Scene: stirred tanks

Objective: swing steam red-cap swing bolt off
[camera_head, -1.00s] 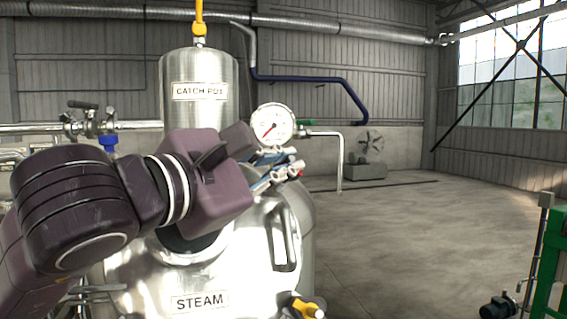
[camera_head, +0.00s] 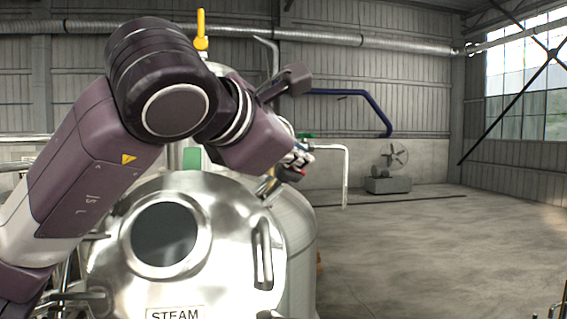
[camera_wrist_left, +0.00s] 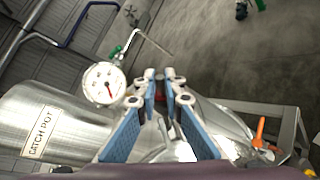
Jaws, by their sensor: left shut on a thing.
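The STEAM vessel (camera_head: 225,225) shows its shiny lid, with a round dark glass and a bar handle, in the lower middle of the head view. My left gripper (camera_head: 298,158) is at the lid's upper right edge, its forearm crossing above the lid. In the left wrist view its blue-padded fingers (camera_wrist_left: 166,80) are closed around a small dark red piece (camera_wrist_left: 172,103), which looks like the red cap. A red spot also shows beside the fingertips in the head view. The bolt's shaft is mostly hidden by the fingers. My right gripper is out of view.
The CATCH POT (camera_wrist_left: 40,125) and the pressure gauge (camera_wrist_left: 104,85) stand close to my left gripper in the wrist view. An orange valve handle (camera_wrist_left: 262,133) is at the right there. A fan (camera_head: 393,157) stands by the wall; the floor at right is clear.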

